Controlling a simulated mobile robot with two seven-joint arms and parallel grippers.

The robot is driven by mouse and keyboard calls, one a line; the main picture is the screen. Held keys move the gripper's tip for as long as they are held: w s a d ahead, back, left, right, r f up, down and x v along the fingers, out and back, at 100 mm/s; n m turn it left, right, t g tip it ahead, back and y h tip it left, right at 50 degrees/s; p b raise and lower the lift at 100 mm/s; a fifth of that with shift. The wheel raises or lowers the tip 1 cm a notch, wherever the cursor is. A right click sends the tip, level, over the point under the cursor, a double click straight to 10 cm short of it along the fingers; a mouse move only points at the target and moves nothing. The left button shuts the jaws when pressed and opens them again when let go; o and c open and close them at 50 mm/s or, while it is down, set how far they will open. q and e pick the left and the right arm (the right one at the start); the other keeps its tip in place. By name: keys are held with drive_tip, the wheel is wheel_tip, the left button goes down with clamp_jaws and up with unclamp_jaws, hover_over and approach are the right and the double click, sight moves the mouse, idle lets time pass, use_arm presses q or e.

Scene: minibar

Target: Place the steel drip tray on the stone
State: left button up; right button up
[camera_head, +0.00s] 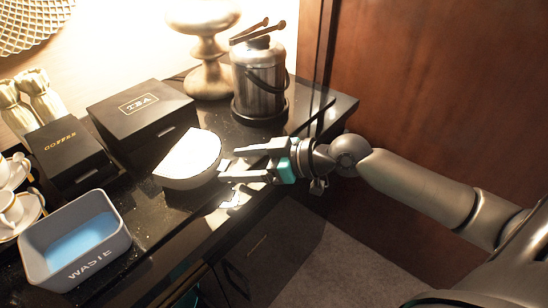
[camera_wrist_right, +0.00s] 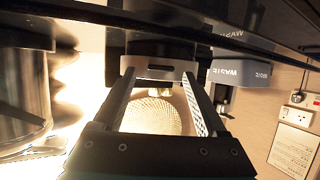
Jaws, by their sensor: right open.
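The steel drip tray (camera_head: 190,160) is a half-round piece with a bright top and a grey side. It appears to rest on the black stone counter (camera_head: 150,238), in front of the tea box. My right gripper (camera_head: 222,168) is open, with its fingers pointing left at the tray's right side. In the right wrist view, which is upside down, a grey slotted edge, likely the tray's (camera_wrist_right: 160,70), shows between or just beyond the fingertips. I cannot tell whether they touch it. My left gripper is not in view.
The tea box (camera_head: 140,118) and coffee box (camera_head: 68,155) stand behind and left. A grey waste bin (camera_head: 75,255) is at front left, near cups (camera_head: 12,208). An ice bucket (camera_head: 258,80) and lamp (camera_head: 210,70) stand at the back. Bare counter lies between bin and tray.

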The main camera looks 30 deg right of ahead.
drive_tip(key=v, duration=1)
drive_tip(key=shift+p, duration=0.35)
drive_tip(key=shift+r, duration=0.15)
drive_tip(key=d+f+m+h, duration=0.5)
drive_tip(key=d+f+h, duration=0.1)
drive_tip(key=d+f, duration=0.8)
drive_tip(key=s+d+f+m+g+h, duration=0.15)
drive_tip(key=s+f, duration=0.25)
drive_tip(key=f, duration=0.5)
drive_tip(key=s+d+f+m+g+h, duration=0.15)
drive_tip(key=s+f, duration=0.25)
drive_tip(key=f, duration=0.6)
drive_tip(key=s+a+f+g+h, duration=0.1)
drive_tip(key=s+a+f+g, duration=0.35)
drive_tip(key=s+f, duration=0.75)
drive_tip(key=s+a+f+n+g, duration=0.1)
drive_tip(key=s+a+f, duration=0.3)
drive_tip(key=a, duration=0.4)
drive_tip(key=s+a+f+n, duration=0.1)
drive_tip(key=s+a+f, duration=0.4)
drive_tip(key=s+a, duration=0.2)
drive_tip(key=shift+s+a+g+y, duration=0.25)
drive_tip(key=shift+a+g+y, duration=0.15)
drive_tip(key=shift+a, duration=0.2)
drive_tip(key=shift+w+f, duration=0.1)
